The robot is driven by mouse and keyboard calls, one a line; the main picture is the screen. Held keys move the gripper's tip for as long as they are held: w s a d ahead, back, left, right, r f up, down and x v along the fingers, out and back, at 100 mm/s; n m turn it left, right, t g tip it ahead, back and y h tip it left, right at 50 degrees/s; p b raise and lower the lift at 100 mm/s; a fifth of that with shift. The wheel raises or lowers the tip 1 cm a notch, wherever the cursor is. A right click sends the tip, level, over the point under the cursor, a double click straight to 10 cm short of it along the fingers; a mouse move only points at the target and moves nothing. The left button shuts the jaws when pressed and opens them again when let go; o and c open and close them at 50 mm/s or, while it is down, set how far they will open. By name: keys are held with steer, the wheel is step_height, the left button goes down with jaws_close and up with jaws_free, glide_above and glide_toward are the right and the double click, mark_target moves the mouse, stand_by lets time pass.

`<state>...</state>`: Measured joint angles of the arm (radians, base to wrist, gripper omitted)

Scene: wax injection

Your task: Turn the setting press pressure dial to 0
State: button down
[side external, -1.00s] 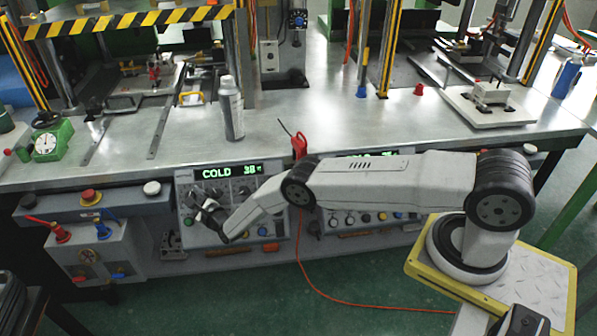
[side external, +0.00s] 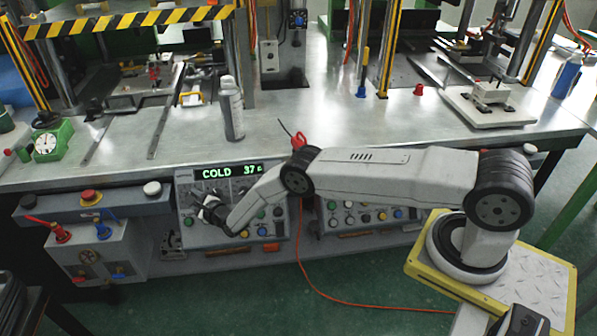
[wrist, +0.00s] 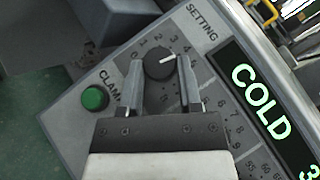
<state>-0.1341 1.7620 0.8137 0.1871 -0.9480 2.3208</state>
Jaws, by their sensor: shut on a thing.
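A dark round dial (wrist: 160,64) with a white pointer line sits on the grey control panel, near the word SETTING. The line points up and right, near the 4 of the number ring. My gripper (wrist: 158,74) has one finger on each side of the dial and is shut on it. In the side external view, my gripper (side external: 200,203) is at the upper left of the panel (side external: 250,229), and the dial is too small and covered to read there.
A green-lit display (side external: 228,172) reads COLD 37 above the dials. A green button (wrist: 95,98) marked CLAMP is left of the gripper in the wrist view. A spray can (side external: 232,110) stands on the bench above. A red cable (side external: 345,301) runs along the floor.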

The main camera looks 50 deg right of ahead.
steer(key=shift+c, duration=1.4)
jaws_free()
steer(key=shift+s, duration=0.2)
steer(key=s, duration=0.7)
steer(key=shift+s+r, duration=0.15)
steer(key=shift+r, duration=0.15)
